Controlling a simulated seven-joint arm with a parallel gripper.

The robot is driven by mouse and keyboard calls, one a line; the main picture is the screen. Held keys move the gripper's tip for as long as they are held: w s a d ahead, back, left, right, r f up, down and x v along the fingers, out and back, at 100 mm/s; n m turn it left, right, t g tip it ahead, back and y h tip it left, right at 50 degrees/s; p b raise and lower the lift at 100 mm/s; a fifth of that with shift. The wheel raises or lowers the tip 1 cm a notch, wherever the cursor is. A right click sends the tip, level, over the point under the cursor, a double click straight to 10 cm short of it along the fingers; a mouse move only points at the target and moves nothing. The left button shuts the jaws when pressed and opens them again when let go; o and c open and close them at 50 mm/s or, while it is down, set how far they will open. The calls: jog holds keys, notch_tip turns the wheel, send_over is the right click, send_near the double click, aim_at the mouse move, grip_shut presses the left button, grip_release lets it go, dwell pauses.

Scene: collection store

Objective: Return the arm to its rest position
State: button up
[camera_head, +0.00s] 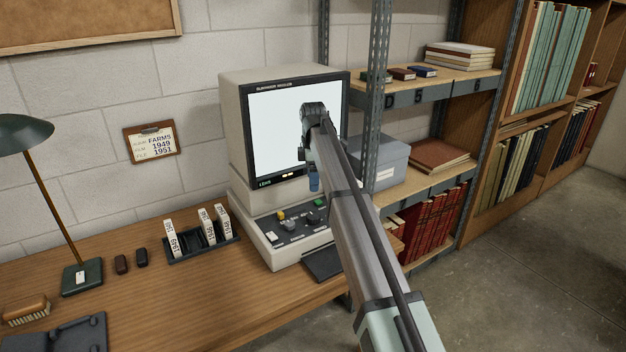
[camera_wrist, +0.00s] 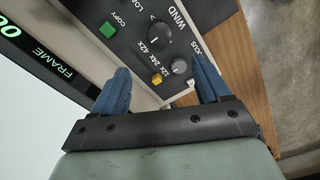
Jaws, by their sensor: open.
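My arm reaches from the lower right of the head view toward the microfilm reader (camera_head: 235,130). My gripper (camera_head: 314,185) is in front of the reader's lit screen, above its control panel (camera_head: 290,228); one blue fingertip shows there. In the wrist view my gripper (camera_wrist: 160,88) has its two blue fingers apart with nothing between them. Beyond the fingers lie the panel's knobs, a green button (camera_wrist: 107,30) marked COPY and a small yellow button (camera_wrist: 156,79). The arm hides part of the screen and the panel's right side.
A metal shelf post (camera_head: 374,110) stands close to the right of my arm, with a grey box (camera_head: 380,163) behind it. On the wooden desk (camera_head: 190,290) are a lamp (camera_head: 82,275), a rack (camera_head: 203,246) of labelled boxes and a brush (camera_head: 25,310). Open floor lies to the right.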

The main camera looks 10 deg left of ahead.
jog(key=w+d+f+m+y, duration=0.1)
jog(key=d+f+m, duration=0.3)
jog(key=d, duration=0.5)
jog(key=w+d+f+m+t+y, duration=0.1)
jog(key=w+d+f+m, duration=0.1)
jog(key=d+f, duration=0.55)
jog(key=w+d+f+m, duration=0.1)
jog(key=d+f+m, duration=0.1)
jog(key=d+f, duration=0.5)
jog(key=s+d+f+m, duration=0.55)
jog(key=d+f, duration=0.45)
jog(key=d, duration=0.2)
jog(key=s+d+f+m+g, duration=0.1)
jog(key=s+f+m+g, duration=0.25)
jog(key=s+f, duration=2)
jog(key=s+f+m+g+h, duration=0.1)
jog(key=s+f+m+g, duration=0.1)
jog(key=s, duration=1.5)
jog(key=s+d+f+m+g+h, duration=0.1)
jog(key=s+f, duration=0.4)
jog(key=s, duration=1.3)
jog(key=shift+d+m+g, duration=0.25)
jog(key=shift+m+g, duration=0.4)
jog(key=shift+m, duration=0.15)
